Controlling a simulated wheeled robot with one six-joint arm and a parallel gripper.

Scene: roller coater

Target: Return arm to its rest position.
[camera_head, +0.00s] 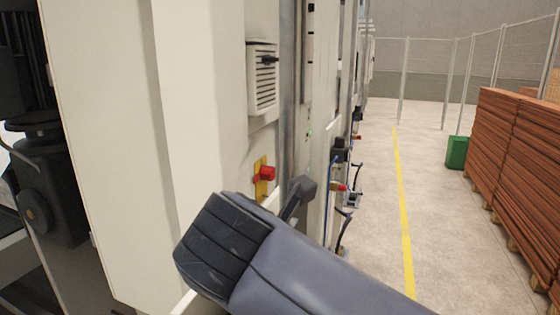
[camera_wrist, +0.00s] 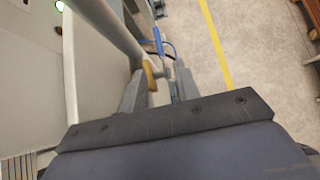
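My arm crosses the lower middle of the head view, with a dark ribbed joint at its upper left. My gripper (camera_head: 299,195) is partly hidden behind the arm there and is close to the pale machine cabinet (camera_head: 205,120). In the wrist view, the two grey fingers of my gripper (camera_wrist: 160,82) stand apart. A yellowish piece (camera_wrist: 150,76) and a pale bar (camera_wrist: 108,28) show by the left finger; I cannot tell whether they touch it. I see nothing clearly held.
A red knob on a yellow plate (camera_head: 264,173) sits on the cabinet just left of the gripper. Black fittings with cables (camera_head: 341,150) stick out beyond it. Stacked reddish planks (camera_head: 510,150) and a green box (camera_head: 457,152) stand right. The floor along the yellow line (camera_head: 402,215) is clear.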

